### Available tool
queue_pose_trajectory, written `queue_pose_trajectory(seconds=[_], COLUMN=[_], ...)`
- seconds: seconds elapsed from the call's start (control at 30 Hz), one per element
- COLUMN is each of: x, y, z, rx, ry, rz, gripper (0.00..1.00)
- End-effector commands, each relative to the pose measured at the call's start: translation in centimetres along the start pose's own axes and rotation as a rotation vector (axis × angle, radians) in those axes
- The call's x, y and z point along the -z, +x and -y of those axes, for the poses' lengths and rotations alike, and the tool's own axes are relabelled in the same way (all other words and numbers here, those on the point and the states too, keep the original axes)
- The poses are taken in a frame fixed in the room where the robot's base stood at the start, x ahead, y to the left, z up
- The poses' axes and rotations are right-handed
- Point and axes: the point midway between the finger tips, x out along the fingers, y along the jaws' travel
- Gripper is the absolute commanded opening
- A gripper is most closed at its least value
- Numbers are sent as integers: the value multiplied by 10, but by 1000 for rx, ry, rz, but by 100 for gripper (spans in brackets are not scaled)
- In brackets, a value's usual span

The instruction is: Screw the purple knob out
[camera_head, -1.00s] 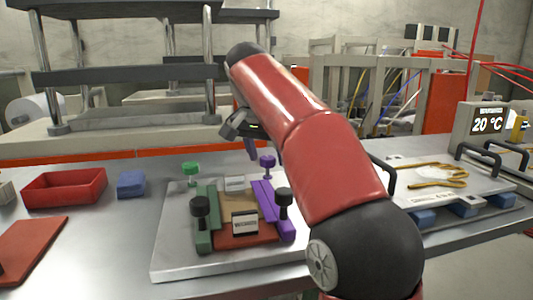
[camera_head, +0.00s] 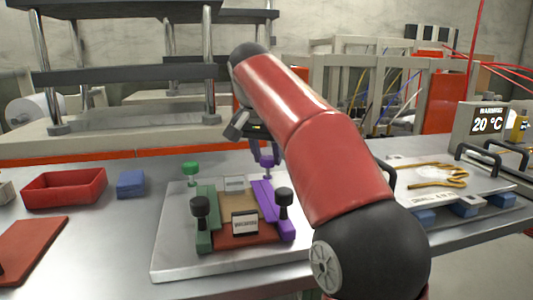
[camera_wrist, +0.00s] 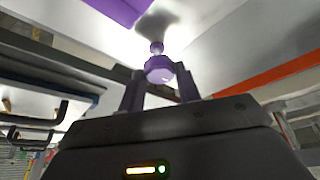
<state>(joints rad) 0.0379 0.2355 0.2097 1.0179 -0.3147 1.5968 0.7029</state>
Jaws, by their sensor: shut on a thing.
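The purple knob (camera_head: 267,161) stands at the back right of the clamp fixture on a pale metal plate (camera_head: 170,262). It also shows in the wrist view (camera_wrist: 159,70), between the two fingers. My gripper (camera_head: 266,150) reaches down over the knob from above, and its fingers (camera_wrist: 160,88) are shut on it. The knob's thin stem points toward the plate. A purple bar (camera_head: 272,207) lies beside it on the right side of the fixture. In the head view my arm hides part of the area to the right of the knob.
A green knob (camera_head: 190,169) stands at the back left, and black knobs (camera_head: 200,206) (camera_head: 283,197) at the front. A red tray (camera_head: 64,188) and a blue block (camera_head: 131,184) lie left. A white plate with yellow handles (camera_head: 437,175) is at right.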

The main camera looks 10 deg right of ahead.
Motion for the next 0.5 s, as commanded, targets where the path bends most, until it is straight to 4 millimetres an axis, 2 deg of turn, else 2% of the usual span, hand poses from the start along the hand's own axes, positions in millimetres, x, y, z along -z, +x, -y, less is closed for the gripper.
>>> queue_pose_trajectory(seconds=[0.5], x=[1], y=[1], z=[-4], rx=[165], ry=[-398], rz=[1], gripper=[10])
